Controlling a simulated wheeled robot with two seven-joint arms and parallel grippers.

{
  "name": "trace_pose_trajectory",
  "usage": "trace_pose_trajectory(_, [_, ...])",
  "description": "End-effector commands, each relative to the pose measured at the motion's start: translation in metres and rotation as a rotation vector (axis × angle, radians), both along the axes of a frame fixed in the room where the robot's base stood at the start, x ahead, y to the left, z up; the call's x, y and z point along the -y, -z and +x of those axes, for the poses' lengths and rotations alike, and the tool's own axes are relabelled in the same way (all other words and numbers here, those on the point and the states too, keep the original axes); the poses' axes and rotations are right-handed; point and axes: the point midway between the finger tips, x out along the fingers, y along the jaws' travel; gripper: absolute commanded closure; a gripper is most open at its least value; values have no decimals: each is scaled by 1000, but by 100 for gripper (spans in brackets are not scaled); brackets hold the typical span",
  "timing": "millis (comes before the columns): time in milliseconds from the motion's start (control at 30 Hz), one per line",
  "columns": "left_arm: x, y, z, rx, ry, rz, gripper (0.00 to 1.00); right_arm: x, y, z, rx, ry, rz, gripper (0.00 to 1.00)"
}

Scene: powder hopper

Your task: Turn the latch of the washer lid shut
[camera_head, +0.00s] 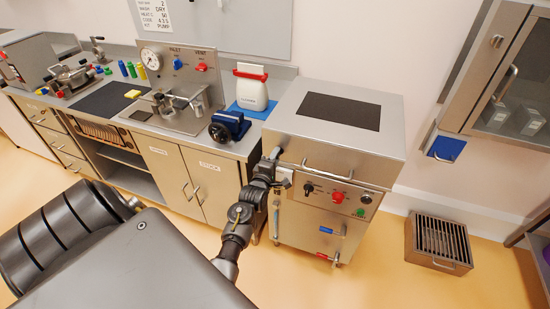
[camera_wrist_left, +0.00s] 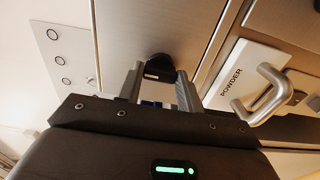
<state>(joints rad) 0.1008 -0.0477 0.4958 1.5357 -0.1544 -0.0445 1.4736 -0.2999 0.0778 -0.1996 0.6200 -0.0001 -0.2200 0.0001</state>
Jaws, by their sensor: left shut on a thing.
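The washer (camera_head: 300,232) is a steel cabinet at the right end of the counter. Its lid (camera_head: 390,118) is down, with a dark panel on top and a bar handle (camera_head: 328,172) at the front. My left gripper (camera_head: 279,168) is at the front left corner of the lid. In the left wrist view the left gripper (camera_wrist_left: 158,88) has its fingers on both sides of a small black piece (camera_wrist_left: 158,66), which looks like the latch, against a steel face. The fingers partly hide it, and its exact turn is hard to tell. My right gripper is out of view.
A front panel with a black knob (camera_head: 308,188) and red button (camera_head: 338,197) lies below the lid. A blue clamp-like device (camera_head: 230,125) and white jug (camera_head: 251,90) stand on the counter. A POWDER plate (camera_wrist_left: 240,75) is near the gripper. A grated box (camera_head: 438,242) sits on the floor.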

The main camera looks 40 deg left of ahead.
Motion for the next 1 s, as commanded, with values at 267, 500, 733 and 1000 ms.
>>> trace_pose_trajectory(267, [-1,-1,0,3,-1,-2,86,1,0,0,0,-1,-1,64])
trace_pose_trajectory(500, [-1,-1,0,2,-1,-2,47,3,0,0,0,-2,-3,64])
trace_pose_trajectory(733, [0,0,0,2,0,-2,42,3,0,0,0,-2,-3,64])
trace_pose_trajectory(1000, [6,3,-18,0,-1,-2,42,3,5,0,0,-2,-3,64])
